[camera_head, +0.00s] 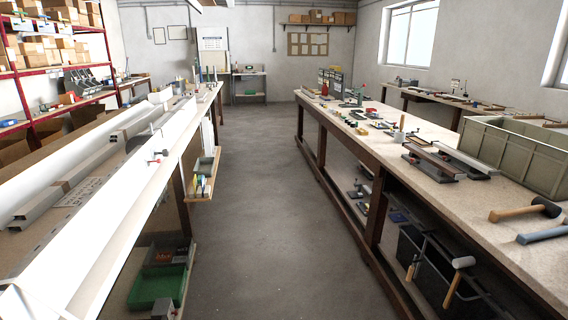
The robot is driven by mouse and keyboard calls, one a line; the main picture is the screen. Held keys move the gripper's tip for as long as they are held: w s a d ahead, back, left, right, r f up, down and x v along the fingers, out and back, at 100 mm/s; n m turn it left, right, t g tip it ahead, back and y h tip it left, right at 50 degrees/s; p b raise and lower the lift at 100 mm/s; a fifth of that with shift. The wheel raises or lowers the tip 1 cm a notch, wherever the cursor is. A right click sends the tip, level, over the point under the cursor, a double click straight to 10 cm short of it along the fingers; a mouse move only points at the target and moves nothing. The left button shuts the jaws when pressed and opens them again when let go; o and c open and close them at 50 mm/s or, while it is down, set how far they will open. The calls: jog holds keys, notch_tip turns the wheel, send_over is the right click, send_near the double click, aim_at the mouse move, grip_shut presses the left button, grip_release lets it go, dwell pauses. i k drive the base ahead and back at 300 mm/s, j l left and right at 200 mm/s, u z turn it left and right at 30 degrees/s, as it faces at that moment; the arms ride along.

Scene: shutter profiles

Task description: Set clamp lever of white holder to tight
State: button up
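My gripper is not in view. I cannot pick out a white holder with its clamp lever for certain at this distance. A small white upright piece (402,121) stands on the right bench (470,215), beside small tools; no lever setting can be read on it. On the left bench a long white profile (120,215) runs along the front edge.
A clear grey floor aisle (262,190) runs between the benches. A grey-green crate (515,155) and mallets (525,209) are on the right bench. A small tray (204,178) juts into the aisle from the left bench. Red shelving (22,80) holds boxes at the left.

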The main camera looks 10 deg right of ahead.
aim_at(475, 169)
jog(key=i+z, duration=0.1)
jog(key=i, duration=0.5)
jog(key=i+j+z, duration=0.15)
jog(key=i, duration=0.45)
jog(key=i+j+z, duration=0.1)
jog(key=i, duration=0.5)
jog(key=i+j+z, duration=0.2)
jog(key=i+z, duration=0.2)
jog(key=i+j+z, duration=1.05)
jog(key=j+z, duration=0.25)
jog(key=j, duration=0.1)
